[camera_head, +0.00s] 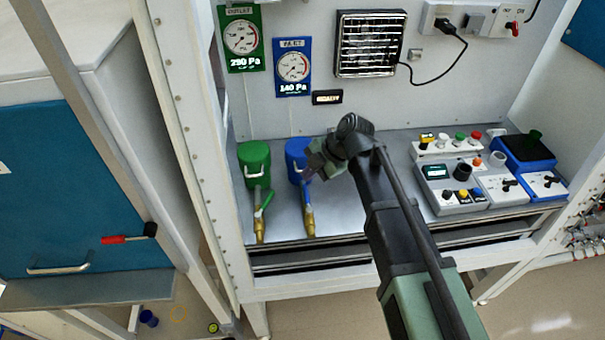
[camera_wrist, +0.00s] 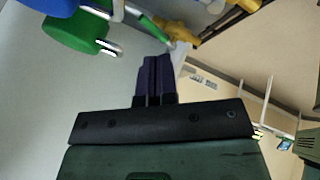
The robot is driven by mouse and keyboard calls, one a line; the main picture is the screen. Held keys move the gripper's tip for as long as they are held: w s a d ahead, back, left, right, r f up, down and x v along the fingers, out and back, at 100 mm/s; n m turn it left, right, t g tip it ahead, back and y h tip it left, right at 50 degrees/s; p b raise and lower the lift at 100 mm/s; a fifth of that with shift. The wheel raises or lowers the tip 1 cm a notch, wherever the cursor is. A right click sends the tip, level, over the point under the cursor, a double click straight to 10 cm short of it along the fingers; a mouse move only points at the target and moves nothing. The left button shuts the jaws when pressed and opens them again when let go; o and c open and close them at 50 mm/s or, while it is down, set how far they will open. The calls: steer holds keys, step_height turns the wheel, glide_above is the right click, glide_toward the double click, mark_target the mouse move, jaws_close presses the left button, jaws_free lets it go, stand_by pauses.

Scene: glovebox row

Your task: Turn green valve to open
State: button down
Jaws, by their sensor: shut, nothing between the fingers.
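The green valve has a green cylinder (camera_head: 254,160) with a green lever (camera_head: 266,201) and a brass body (camera_head: 260,230) below it, at the left of the bench. The green cylinder (camera_wrist: 75,33) and green lever (camera_wrist: 153,27) also show at the top of the wrist view. My gripper (camera_head: 307,175) is in front of the neighbouring blue valve's upper part, to the right of the green valve. In the wrist view my gripper's dark purple fingers (camera_wrist: 157,60) are together and hold nothing. Their tips appear just below the green lever; whether they touch it I cannot tell.
The blue valve (camera_head: 309,220) stands close to the right of the green one, its blue cylinder (camera_head: 296,150) partly behind my gripper. Control boxes (camera_head: 452,196) fill the bench's right side. A frame post (camera_head: 187,140) stands left of the valves. Gauges (camera_head: 241,38) hang above.

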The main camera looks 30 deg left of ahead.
mark_target(265, 204)
steer(key=s+d+f+m+t+y+b, duration=0.1)
steer(key=s+d+m, duration=0.1)
steer(key=m, duration=1.3)
steer(key=s+d+m+t+y+b, duration=0.1)
steer(key=s+m, duration=0.1)
steer(key=m, duration=1.4)
steer(key=b+x, duration=0.9)
steer(key=x, duration=0.2)
steer(key=shift+d+f, duration=0.1)
steer(key=shift+f, duration=0.15)
steer(key=a, duration=0.3)
steer(key=shift+s+a+r, duration=0.15)
steer(key=shift+s+a, duration=0.1)
steer(key=shift+a+n, duration=0.1)
steer(key=shift+n, duration=0.2)
